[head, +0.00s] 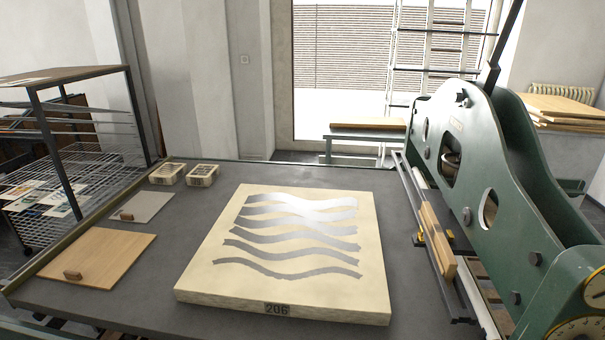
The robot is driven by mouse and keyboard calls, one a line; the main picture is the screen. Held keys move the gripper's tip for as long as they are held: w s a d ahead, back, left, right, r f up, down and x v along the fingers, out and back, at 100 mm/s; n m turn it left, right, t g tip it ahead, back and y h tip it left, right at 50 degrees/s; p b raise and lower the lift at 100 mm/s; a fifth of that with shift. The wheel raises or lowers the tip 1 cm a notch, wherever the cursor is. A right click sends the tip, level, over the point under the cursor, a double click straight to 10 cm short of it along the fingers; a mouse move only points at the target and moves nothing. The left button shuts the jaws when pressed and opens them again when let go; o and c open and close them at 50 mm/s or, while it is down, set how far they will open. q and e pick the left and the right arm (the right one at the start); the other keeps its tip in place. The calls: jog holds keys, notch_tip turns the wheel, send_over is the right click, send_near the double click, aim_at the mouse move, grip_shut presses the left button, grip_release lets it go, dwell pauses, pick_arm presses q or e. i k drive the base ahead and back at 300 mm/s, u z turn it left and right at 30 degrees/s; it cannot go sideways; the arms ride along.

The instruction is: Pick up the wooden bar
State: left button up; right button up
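A long light wooden bar (437,240) sits at the right, along the inner side of the green press, above the rail at the table's right edge. A small yellow and black part is beside its left side. Another flat piece of wood (368,126) lies on a low bench behind the table. I cannot tell for certain which of these is the task's wooden bar. Neither of my grippers is in view.
A thick pale stone slab (290,290) marked 206 fills the table's middle. The green press (520,180) stands at the right. A wire rack (60,160) stands beyond.

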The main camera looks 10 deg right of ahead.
aim_at(447, 265)
jog(key=z, duration=1.2)
jog(key=k, duration=1.1)
jog(key=z, duration=0.95)
jog(key=i, duration=1.6)
jog(key=u, duration=1.05)
